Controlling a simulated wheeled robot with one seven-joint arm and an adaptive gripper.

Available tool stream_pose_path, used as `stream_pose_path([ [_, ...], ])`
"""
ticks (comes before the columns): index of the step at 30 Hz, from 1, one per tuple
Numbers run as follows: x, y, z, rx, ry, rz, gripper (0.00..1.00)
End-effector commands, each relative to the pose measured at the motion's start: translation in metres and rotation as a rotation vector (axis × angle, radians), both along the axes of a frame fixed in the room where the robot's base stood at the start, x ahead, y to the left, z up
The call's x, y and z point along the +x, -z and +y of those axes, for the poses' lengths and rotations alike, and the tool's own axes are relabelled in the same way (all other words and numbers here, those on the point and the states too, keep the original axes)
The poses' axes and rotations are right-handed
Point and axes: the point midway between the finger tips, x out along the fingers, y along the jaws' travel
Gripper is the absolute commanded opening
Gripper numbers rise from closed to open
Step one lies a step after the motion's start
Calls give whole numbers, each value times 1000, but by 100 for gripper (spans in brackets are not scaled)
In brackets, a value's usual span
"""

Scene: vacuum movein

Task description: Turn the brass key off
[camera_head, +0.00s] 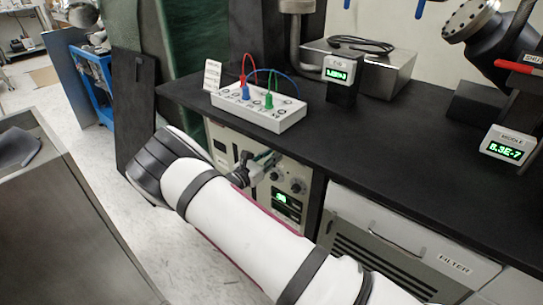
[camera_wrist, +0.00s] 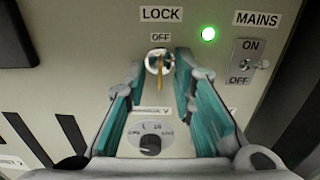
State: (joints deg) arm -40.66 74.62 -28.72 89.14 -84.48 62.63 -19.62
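The brass key (camera_wrist: 160,74) sits in a round silver lock on the beige panel, below the labels LOCK and OFF. Its thin bow shows nearly edge-on and looks upright in the wrist view. My gripper (camera_wrist: 160,72) points at the panel with its teal-padded fingers apart, one on each side of the key. The fingertips are close to the lock, and I see a gap on both sides of the key. In the head view my gripper (camera_head: 262,160) is at the front of the rack unit under the bench; the key cannot be made out there.
A green lamp (camera_wrist: 208,34) glows right of the lock. The MAINS toggle switch (camera_wrist: 247,62) is farther right. A dial (camera_wrist: 150,140) is below, between my fingers. The black bench top (camera_head: 350,135) overhangs the panel and holds a white box (camera_head: 258,108) with cables.

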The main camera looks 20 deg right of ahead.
Motion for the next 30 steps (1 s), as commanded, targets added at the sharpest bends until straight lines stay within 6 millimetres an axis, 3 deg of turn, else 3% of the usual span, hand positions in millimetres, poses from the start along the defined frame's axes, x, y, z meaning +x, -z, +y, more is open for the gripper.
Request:
stream_pose_path([
  [18,-60,0,84,0,-4,1,23],
  [30,-70,1,97,0,-2,1,23],
])
